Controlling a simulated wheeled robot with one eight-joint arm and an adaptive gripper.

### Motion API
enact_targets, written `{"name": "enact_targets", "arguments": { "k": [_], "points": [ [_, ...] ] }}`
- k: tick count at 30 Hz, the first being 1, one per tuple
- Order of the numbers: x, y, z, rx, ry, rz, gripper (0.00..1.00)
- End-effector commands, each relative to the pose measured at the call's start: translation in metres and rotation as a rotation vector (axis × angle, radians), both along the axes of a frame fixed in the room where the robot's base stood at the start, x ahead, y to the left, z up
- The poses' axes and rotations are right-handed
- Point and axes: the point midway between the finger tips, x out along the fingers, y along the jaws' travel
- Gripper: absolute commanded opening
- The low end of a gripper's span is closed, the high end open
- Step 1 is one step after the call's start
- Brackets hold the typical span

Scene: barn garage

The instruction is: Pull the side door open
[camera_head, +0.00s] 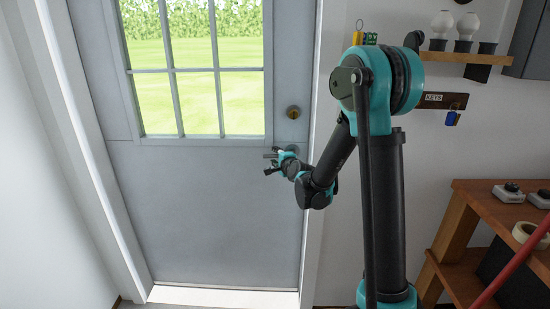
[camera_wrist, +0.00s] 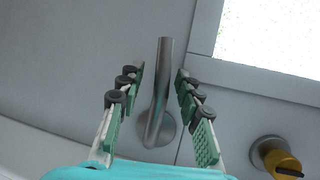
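The grey side door (camera_head: 200,215) with a paned window fills the left middle of the head view and appears shut in its frame. In the wrist view its silver lever handle (camera_wrist: 157,110) lies between the two green-padded fingers of my gripper (camera_wrist: 160,78). The fingers are open, with visible gaps on both sides of the lever. In the head view my gripper (camera_head: 268,163) is at the door's right side, below the brass lock knob (camera_head: 293,112), and largely hides the handle. The knob also shows at lower right in the wrist view (camera_wrist: 278,158).
A wooden workbench (camera_head: 455,225) with small items and a tape roll (camera_head: 530,234) stands at the right. A wall shelf (camera_head: 455,57) and a key rack (camera_head: 440,101) hang above it. The floor before the door is largely out of view.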

Motion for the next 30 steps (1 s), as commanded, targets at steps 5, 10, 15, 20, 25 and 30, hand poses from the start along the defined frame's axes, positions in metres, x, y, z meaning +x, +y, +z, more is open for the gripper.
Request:
{"name": "enact_targets", "arguments": {
  "k": [5, 10, 15, 20, 25, 30],
  "points": [
    [-0.0002, -0.0001, 0.0000, 0.000, 0.000, 0.000, 0.23],
    [-0.0002, -0.0002, 0.0001, 0.000, 0.000, 0.000, 0.01],
    [-0.0002, -0.0002, 0.0001, 0.000, 0.000, 0.000, 0.00],
    [-0.0003, -0.0002, 0.0000, 0.000, 0.000, 0.000, 0.00],
    [-0.0003, -0.0002, -0.0006, -0.011, -0.001, 0.000, 0.00],
    [-0.0005, 0.0001, -0.0038, -0.056, -0.001, 0.001, 0.00]
  ]
}}
